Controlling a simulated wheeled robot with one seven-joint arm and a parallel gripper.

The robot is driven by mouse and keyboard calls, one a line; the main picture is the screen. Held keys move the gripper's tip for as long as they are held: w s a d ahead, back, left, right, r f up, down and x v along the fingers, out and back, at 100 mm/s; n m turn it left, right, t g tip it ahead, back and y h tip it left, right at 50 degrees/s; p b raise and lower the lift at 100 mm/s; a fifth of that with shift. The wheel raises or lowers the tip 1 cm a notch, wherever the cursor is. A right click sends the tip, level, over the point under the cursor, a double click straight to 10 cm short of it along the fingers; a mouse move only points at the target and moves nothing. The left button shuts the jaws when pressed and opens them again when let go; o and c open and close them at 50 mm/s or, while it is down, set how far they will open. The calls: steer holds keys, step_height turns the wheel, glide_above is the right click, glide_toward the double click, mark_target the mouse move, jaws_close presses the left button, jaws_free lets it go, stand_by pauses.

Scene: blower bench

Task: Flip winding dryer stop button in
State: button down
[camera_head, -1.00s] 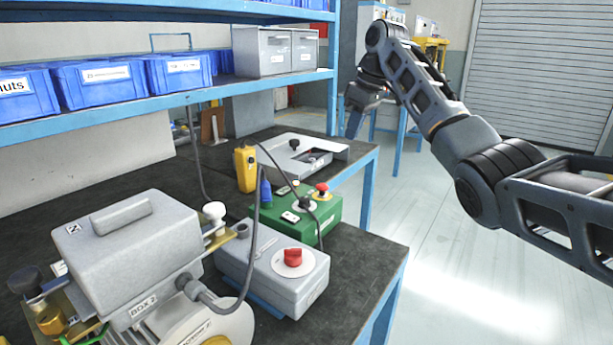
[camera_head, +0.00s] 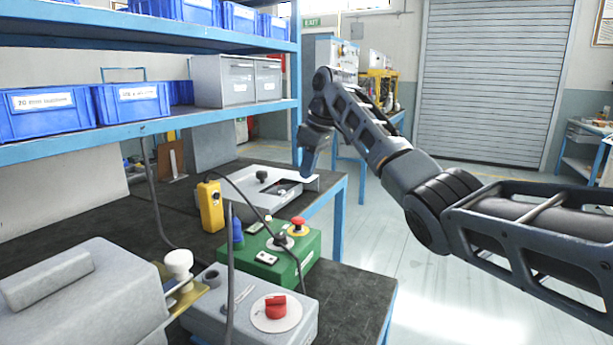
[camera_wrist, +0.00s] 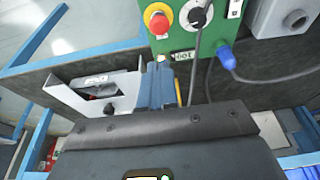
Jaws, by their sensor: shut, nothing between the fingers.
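A green control box (camera_head: 285,262) stands on the dark bench. It carries a red mushroom button (camera_head: 298,223) on a yellow collar, a dark switch (camera_head: 281,238) on a white disc and pale labelled parts. The red button also shows near the top of the wrist view (camera_wrist: 158,22). Nearer me, a grey box (camera_head: 210,325) has a red knob (camera_head: 276,306) on a white disc. I cannot read which one is the winding dryer's. My gripper (camera_head: 307,172) is shut and empty, raised beyond the green box, near the bench's far right edge and apart from both controls.
A yellow pendant (camera_head: 210,206) and hanging cables lie left of the green box; one cable crosses in front of it. A white metal tray (camera_head: 262,182) sits behind. Blue shelves (camera_head: 150,128) with bins overhang the left. Open floor (camera_head: 440,285) lies to the right.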

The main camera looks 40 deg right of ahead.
glide_toward(298, 218)
steer(key=x, duration=0.5)
steer(key=shift+w+a+f, duration=0.1)
steer(key=shift+w+f, duration=0.05)
steer(key=shift+w, duration=0.15)
steer(key=shift+f, duration=0.55)
steer(key=shift+f, duration=1.05)
steer(key=shift+p, duration=0.3)
steer(key=shift+r+p, duration=0.65)
step_height(298, 218, up, 4)
steer(key=p, duration=0.3)
steer(key=shift+a+f, duration=0.1)
steer(key=shift+f, duration=0.1)
steer(key=v, duration=0.9)
steer(key=shift+r, duration=0.25)
